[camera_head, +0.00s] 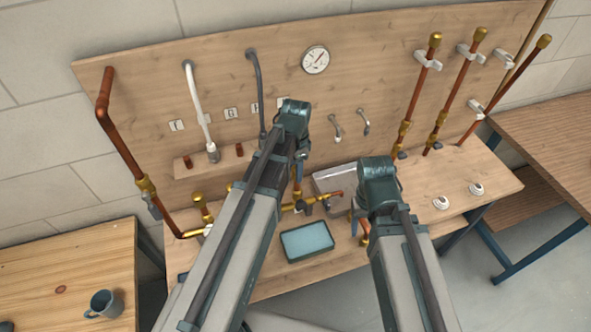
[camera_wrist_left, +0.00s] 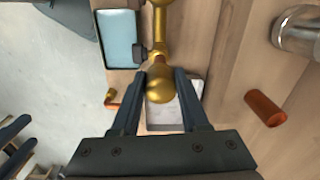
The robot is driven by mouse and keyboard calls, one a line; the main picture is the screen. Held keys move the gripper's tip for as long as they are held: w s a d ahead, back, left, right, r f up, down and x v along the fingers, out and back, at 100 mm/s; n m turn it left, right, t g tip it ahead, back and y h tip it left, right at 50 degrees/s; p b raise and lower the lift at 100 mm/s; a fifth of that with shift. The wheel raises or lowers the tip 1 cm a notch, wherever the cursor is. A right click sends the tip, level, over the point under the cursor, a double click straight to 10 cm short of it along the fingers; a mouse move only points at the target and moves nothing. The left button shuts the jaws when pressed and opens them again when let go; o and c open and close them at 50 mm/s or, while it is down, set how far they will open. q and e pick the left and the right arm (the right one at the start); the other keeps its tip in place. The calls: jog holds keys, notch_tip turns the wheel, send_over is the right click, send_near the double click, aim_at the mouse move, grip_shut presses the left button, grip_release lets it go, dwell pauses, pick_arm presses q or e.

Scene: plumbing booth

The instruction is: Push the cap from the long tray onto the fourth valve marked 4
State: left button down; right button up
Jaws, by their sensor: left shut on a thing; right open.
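My left gripper (camera_head: 300,172) points down over the brass pipework; its fingers in the left wrist view (camera_wrist_left: 161,90) are closed around a rounded brass piece (camera_wrist_left: 160,84). I cannot tell whether that piece is the cap or whether it touches the brass pipe (camera_wrist_left: 160,25) beyond it. A pale grey tray (camera_head: 335,180) lies just right of the left gripper; it also shows below the brass piece in the wrist view (camera_wrist_left: 162,117). My right gripper (camera_head: 356,222) is open, low beside that tray, mostly hidden by its wrist. Number plates (camera_head: 231,113) hang on the board, too small to read.
A blue sponge tray (camera_head: 307,242) lies at the bench front, left of my right arm. Copper stubs (camera_head: 187,170) and a white pipe (camera_head: 198,105) stand at a wooden ledge. Tall copper pipes (camera_head: 418,90) rise at right. Right of my right arm the bench is mostly clear.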

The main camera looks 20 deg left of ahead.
pick_arm(q)
jog(key=shift+f, duration=0.3)
jog(key=shift+c, duration=1.7)
grip_release()
jog(key=shift+r, duration=0.1)
notch_tip(320, 180, up, 14)
jog(key=p, duration=1.3)
jog(key=shift+f, duration=0.25)
